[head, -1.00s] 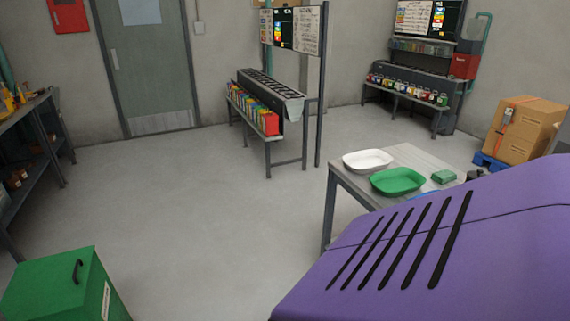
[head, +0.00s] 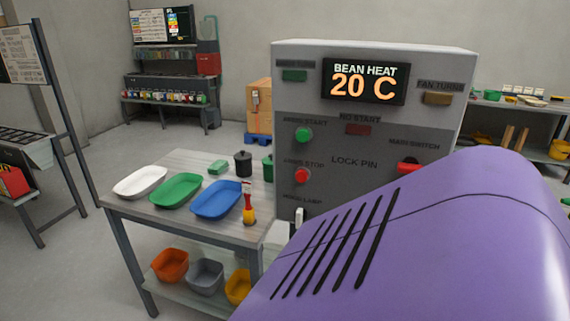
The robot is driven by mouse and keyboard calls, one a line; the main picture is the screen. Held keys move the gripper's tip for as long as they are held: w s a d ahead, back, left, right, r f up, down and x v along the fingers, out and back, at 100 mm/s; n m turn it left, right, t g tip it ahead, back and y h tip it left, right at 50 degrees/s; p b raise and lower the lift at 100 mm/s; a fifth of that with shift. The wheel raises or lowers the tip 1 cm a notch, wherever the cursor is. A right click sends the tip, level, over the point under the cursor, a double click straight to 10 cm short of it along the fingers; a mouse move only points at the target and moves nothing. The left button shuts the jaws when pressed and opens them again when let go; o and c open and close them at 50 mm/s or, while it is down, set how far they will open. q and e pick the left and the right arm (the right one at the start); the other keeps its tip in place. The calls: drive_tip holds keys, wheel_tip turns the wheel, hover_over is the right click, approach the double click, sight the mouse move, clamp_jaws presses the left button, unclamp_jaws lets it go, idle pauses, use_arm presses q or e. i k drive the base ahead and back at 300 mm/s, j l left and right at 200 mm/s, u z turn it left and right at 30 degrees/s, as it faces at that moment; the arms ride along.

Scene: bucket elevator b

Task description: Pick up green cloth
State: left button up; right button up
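A small green folded block, which looks like the green cloth (head: 218,167), lies on the grey table (head: 190,222) behind the green tray (head: 176,190). It is left of a black lidded pot (head: 243,163). Nothing of mine touches it. Neither of my grippers shows in the head view. A large purple cover with black slots fills the lower right and hides part of the scene.
A white tray (head: 140,182) and a blue tray (head: 217,199) share the tabletop with a red-and-yellow tool (head: 248,204). Bins stand on the lower shelf. A grey control panel (head: 370,120) stands right of the table. Open floor lies at left.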

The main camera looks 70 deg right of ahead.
sight(218, 166)
drive_tip(key=z, duration=1.65)
drive_tip(key=i+j, duration=0.2)
drive_tip(key=j, duration=0.15)
drive_tip(key=i+j, duration=0.15)
drive_tip(key=j, duration=0.2)
drive_tip(key=i+j, duration=0.2)
drive_tip(key=j, duration=0.15)
drive_tip(key=i+j+z, duration=0.1)
drive_tip(key=j, duration=0.25)
drive_tip(key=i+j, duration=0.4)
drive_tip(key=j, duration=0.3)
